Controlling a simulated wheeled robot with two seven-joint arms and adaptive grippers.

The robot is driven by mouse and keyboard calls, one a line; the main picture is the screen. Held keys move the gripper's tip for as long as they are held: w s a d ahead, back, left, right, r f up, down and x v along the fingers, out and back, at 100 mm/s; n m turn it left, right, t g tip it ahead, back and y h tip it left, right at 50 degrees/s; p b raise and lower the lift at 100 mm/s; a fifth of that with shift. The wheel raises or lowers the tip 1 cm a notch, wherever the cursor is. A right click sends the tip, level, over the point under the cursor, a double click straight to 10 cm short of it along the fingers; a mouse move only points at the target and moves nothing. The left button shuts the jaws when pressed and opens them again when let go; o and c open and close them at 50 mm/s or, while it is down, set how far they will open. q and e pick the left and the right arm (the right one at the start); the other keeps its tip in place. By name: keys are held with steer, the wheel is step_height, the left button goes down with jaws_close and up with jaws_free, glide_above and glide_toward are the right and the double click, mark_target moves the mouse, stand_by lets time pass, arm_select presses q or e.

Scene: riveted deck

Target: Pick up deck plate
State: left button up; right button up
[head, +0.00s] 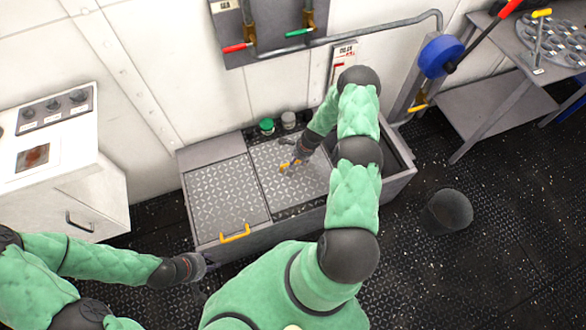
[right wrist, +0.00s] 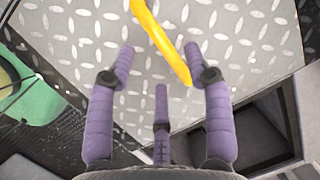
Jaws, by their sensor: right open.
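The deck plate (head: 285,190) is a grey diamond-tread panel with a yellow handle (head: 287,166), lying in the right part of a low grey floor box. In the right wrist view the plate (right wrist: 255,55) fills the upper part, and its yellow handle (right wrist: 163,42) runs diagonally between the fingertips. My right gripper (head: 300,157) is over the plate at the handle. In the right wrist view the right gripper (right wrist: 160,60) has its purple fingers spread; I cannot tell whether they touch the handle. My left gripper (head: 193,268) hangs left of the box's front, its fingers unclear.
A second tread plate (head: 227,192) lies to the left, with a yellow handle (head: 235,233) at the box front. A green-capped jar (head: 266,126) and a grey jar (head: 289,120) stand behind. A dark round object (head: 447,211) sits on the floor right. A white cabinet (head: 60,180) stands left.

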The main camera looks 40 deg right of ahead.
steer(key=shift+b+x, duration=1.25)
steer(key=shift+x, duration=1.25)
steer(key=shift+w+d+f, duration=0.1)
steer(key=shift+w+f, duration=0.1)
steer(key=shift+f, duration=0.05)
jaws_close()
